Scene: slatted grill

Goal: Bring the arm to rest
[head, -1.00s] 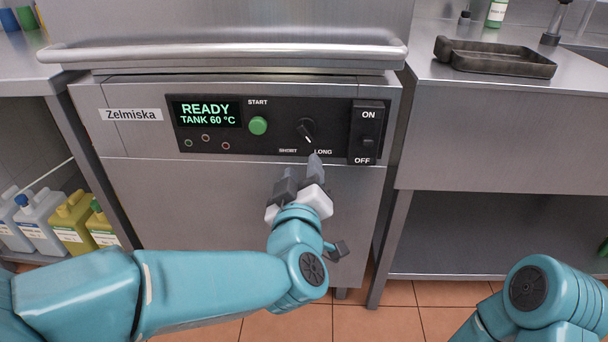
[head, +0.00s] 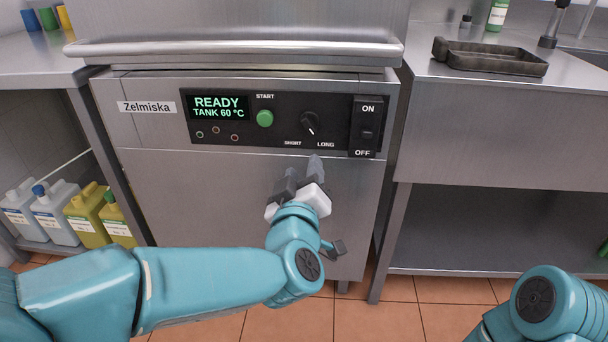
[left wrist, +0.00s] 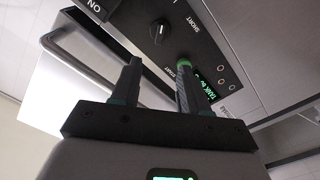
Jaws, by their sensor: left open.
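My left gripper (head: 302,172) is open and empty in front of the steel machine, a little below its black control panel (head: 240,135) in the head view. The panel carries a lit display (head: 219,108) reading READY, TANK 60 °C, a green START button (head: 265,118), a black knob (head: 310,123) with its white mark toward LONG, and an ON/OFF switch (head: 367,133). In the left wrist view both fingers (left wrist: 157,85) stand apart with nothing between them; the knob (left wrist: 160,32) shows beyond them. Part of my right arm shows at the lower right; its gripper is out of view.
A horizontal bar handle (head: 235,48) runs above the panel. A dark tray (head: 490,57) lies on the right counter (head: 560,85). Several jugs (head: 82,213) stand on the low shelf at left. Tiled floor (head: 375,318) shows below the machine.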

